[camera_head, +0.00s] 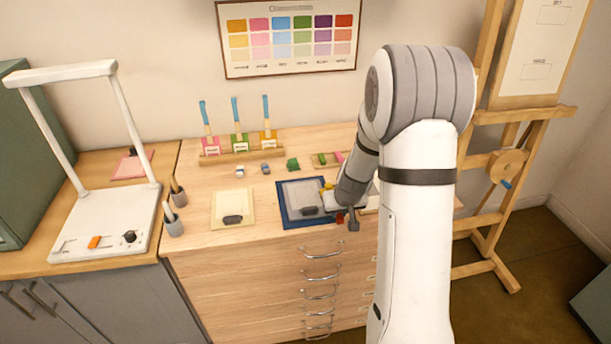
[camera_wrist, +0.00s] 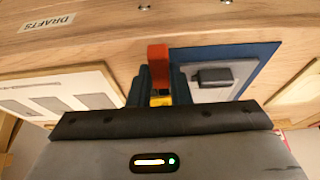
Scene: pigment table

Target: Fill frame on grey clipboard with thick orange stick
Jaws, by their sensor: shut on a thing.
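My gripper (camera_wrist: 159,82) shows in the wrist view, with two dark fingers shut on a thick red-orange stick (camera_wrist: 158,64); a yellow part (camera_wrist: 160,98) shows between the fingers. The grey clipboard (camera_wrist: 211,93) with its dark clip (camera_wrist: 213,77) lies just right of the fingers, on a blue mat (camera_wrist: 262,52). In the head view the grey clipboard (camera_head: 304,194) lies on the drawer-cabinet top, partly covered by my arm. The stick is a small red patch (camera_head: 340,217) near the front edge. The frame's marks are too small to make out.
A cream clipboard (camera_head: 232,206) lies to the left. A pale sheet (camera_wrist: 60,98) lies on the other side, mostly behind my arm in the head view. A white lamp (camera_head: 105,228) stands far left.

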